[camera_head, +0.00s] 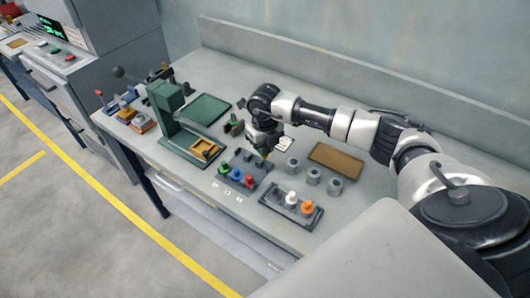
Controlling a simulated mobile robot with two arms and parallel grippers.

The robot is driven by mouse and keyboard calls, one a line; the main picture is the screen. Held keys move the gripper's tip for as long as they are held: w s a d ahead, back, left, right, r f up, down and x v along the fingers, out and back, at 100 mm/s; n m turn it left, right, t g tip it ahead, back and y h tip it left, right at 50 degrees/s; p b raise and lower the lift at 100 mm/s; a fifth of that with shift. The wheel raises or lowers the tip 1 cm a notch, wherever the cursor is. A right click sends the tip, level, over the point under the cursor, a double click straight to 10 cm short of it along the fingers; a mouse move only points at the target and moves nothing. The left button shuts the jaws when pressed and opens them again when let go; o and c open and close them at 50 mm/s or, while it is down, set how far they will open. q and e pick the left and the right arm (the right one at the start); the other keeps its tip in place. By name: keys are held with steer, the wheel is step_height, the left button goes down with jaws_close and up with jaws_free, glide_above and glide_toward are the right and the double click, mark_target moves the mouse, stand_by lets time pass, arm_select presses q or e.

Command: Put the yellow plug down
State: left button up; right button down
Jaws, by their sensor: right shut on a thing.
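My right gripper (265,150) points down over the back right of a dark rack (258,183). It is shut on the yellow plug, of which only a small yellowish bit shows below the fingers. Whether the plug touches the rack I cannot tell. The rack bears a green plug (225,168), a blue plug (236,174) and a red plug (249,181) in a row towards its front. My left gripper is not in view.
A second rack (305,221) with white and orange plugs stands to the right. Several grey cylinders (313,176) and a brown tray (336,160) lie behind it. A green press (168,108) stands left. The bench front edge is mostly clear.

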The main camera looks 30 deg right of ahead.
step_height(320, 180, down, 3)
steer(key=shift+s+f+p, duration=0.1)
steer(key=shift+f+p, duration=0.1)
steer(key=shift+p, duration=0.45)
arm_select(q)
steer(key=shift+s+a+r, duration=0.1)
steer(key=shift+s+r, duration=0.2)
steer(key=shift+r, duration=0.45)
arm_select(e)
steer(key=shift+f, duration=0.25)
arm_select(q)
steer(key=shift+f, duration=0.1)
arm_select(e)
steer(key=shift+f+b, duration=0.45)
steer(key=shift+b, duration=0.05)
steer(key=c, duration=1.1)
jaws_free()
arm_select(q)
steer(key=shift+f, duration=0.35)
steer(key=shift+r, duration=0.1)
arm_select(e)
steer(key=shift+r, duration=0.1)
